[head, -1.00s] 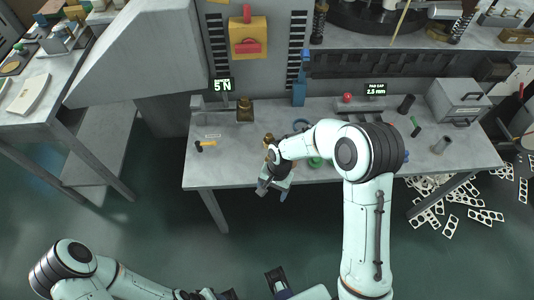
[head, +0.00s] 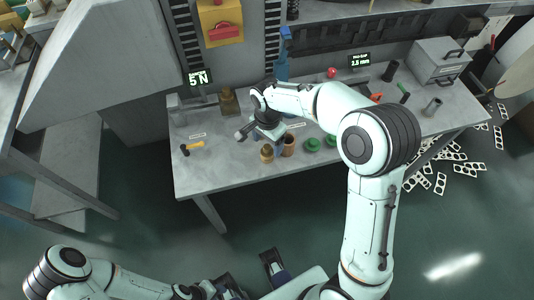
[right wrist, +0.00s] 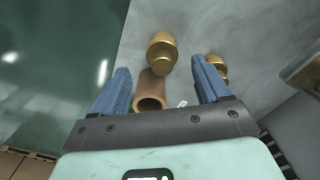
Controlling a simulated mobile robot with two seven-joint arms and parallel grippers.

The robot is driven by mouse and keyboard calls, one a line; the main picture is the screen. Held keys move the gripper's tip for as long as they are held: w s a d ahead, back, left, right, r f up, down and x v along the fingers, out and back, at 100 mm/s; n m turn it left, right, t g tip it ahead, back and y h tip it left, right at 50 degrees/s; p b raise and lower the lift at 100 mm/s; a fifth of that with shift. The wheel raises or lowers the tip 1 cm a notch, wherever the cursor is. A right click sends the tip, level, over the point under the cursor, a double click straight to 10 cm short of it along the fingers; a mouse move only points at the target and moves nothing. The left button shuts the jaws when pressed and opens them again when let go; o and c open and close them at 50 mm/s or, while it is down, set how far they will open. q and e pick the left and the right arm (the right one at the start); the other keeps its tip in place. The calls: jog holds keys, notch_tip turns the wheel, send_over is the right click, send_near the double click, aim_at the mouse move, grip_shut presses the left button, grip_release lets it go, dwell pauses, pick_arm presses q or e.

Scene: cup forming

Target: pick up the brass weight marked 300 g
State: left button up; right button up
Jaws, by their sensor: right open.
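A brass weight (head: 267,153) stands near the front edge of the grey bench in the head view, beside a brown cup (head: 288,146). In the right wrist view a brass weight (right wrist: 161,52) lies ahead between the fingers, just past the brown cup (right wrist: 151,90). A second brass piece (right wrist: 219,70) is partly hidden behind the right finger. No marking is readable on either. My right gripper (head: 268,133) is open, low over the bench behind the cup and weight; its blue fingers (right wrist: 160,78) hold nothing. My left arm's end (head: 207,290) is at the bottom; its jaws are unclear.
A brass block (head: 229,101) stands near the "5 N" display (head: 198,77). Green pieces (head: 312,144) stand right of the cup. A grey box (head: 440,63) is at the back right. The bench's front left is clear.

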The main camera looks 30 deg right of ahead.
aim_at(267, 146)
jog(key=shift+w+f+b, duration=0.15)
jog(key=shift+f+b, duration=0.15)
jog(key=shift+f, duration=2.85)
jog(key=shift+r, duration=0.1)
jog(key=c, duration=1.3)
jog(key=shift+c, duration=0.2)
jog(key=shift+r, duration=0.1)
